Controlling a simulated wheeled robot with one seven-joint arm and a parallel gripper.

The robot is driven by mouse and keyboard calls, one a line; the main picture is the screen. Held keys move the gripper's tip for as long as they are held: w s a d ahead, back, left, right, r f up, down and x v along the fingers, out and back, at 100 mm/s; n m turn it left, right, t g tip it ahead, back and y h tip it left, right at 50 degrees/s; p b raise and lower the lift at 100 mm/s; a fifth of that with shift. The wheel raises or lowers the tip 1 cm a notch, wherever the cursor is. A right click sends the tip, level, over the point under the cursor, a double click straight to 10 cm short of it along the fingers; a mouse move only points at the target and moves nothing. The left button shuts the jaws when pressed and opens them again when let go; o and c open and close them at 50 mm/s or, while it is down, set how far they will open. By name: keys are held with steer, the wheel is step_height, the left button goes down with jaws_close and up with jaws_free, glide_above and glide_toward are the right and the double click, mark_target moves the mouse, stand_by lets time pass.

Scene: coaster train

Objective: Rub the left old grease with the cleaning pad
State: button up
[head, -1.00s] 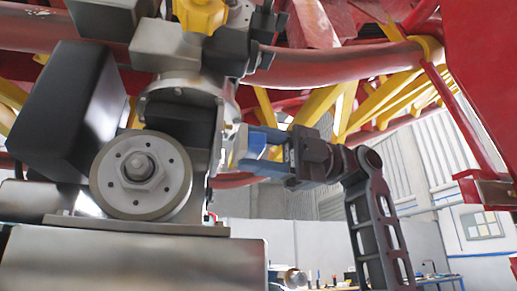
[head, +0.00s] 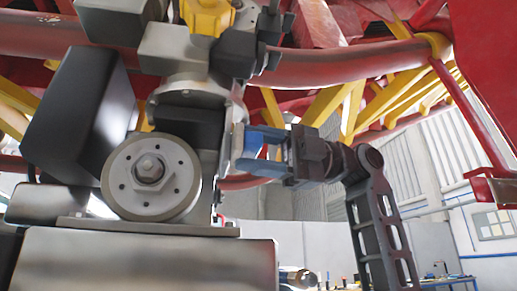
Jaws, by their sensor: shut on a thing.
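My gripper (head: 246,150) has blue fingers and reaches in from the right, at the right side of the grey wheel assembly (head: 190,120). It is shut on the cleaning pad (head: 238,142), of which only a pale, bluish-white edge shows at the fingertips. The pad is right beside the dark upright part of the assembly; I cannot tell whether it touches. The left old grease cannot be made out in this view; no patch of grease is clear on the visible metal.
A large round wheel (head: 151,178) with a central nut and a black box (head: 80,115) are left of my gripper. A thick red rail (head: 340,64) and yellow struts (head: 400,98) run above. A workbench (head: 440,284) stands far back at lower right.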

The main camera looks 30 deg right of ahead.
steer(key=shift+w+d, duration=0.2)
steer(key=shift+w, duration=0.6)
steer(key=shift+w+d, duration=0.15)
steer(key=shift+w, duration=0.6)
stand_by(0.4)
steer(key=shift+s, duration=0.1)
steer(key=shift+s+a+b, duration=0.25)
steer(key=shift+s+b, duration=0.1)
steer(key=shift+s, duration=0.4)
steer(key=shift+s+a+b, duration=0.2)
steer(key=shift+s+b, duration=0.1)
steer(key=shift+s, duration=0.45)
steer(key=shift+d, duration=0.15)
